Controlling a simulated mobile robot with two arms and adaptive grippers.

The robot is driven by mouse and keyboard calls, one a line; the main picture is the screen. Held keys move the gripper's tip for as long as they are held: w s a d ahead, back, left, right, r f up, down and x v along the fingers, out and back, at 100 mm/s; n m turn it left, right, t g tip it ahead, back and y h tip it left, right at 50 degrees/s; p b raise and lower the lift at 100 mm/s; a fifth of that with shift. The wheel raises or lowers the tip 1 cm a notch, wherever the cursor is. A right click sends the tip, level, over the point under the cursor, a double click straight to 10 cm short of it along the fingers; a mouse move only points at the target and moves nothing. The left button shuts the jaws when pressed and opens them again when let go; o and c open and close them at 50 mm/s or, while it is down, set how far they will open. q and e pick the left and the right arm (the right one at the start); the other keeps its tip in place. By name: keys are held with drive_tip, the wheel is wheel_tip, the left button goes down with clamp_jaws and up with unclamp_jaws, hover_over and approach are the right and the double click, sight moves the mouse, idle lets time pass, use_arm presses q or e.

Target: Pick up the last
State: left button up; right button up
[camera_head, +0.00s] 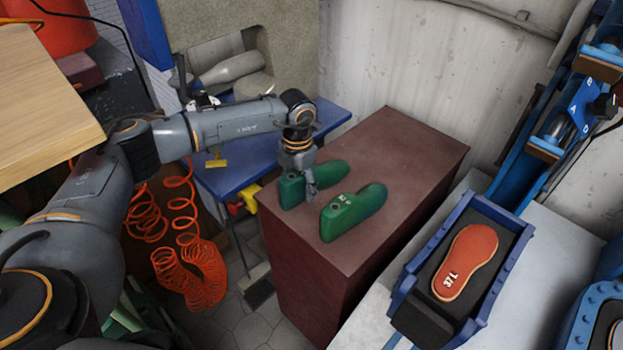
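Two green shoe lasts lie side by side on top of a reddish-brown block. The left last (326,174) is partly hidden at its heel end by my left gripper (311,188). The right last (354,209) is in full view, with small white marking on it and a dark hole in its heel end. My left gripper points down at the heel part of the left last. Its fingers are small and dark here, and I cannot tell whether they are open or closed around the last. My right gripper is out of view.
The brown block (400,166) has free room on top at the back right. A blue tray (510,223) to the right holds an orange sole (466,262). A blue bench (232,178) stands behind my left arm. Orange coiled hose (190,262) hangs at the left.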

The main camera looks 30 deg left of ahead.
use_arm(q)
drive_tip(key=c, duration=1.2)
